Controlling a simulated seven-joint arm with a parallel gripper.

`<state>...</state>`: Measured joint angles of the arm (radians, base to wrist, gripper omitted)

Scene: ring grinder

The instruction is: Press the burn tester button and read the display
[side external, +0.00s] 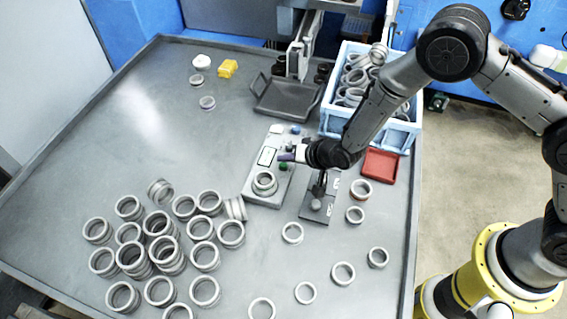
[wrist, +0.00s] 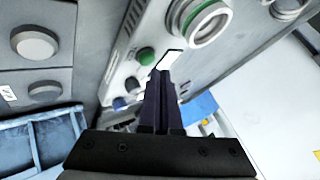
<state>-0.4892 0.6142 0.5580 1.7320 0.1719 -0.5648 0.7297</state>
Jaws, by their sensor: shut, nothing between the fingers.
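The burn tester (side external: 255,192) is a pale box on the table with a grey ring (side external: 264,183) at its near end. Its white display (side external: 267,156) shows as a dark-framed rectangle (wrist: 171,60) in the wrist view; no reading is legible. A green button (side external: 283,167) sits beside it, also in the wrist view (wrist: 145,56), with blue and dark buttons (wrist: 132,84) further along. My gripper (side external: 281,157) is shut and empty above the tester. In the wrist view its fingertips (wrist: 163,72) overlap the display's edge, close to the green button. I cannot tell whether they touch anything.
A dark-based device (side external: 315,212) stands right of the tester. Many loose rings (side external: 160,240) cover the near table. A blue crate of rings (side external: 345,122), a dark tray (side external: 285,100) and a red tray (side external: 380,165) are behind.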

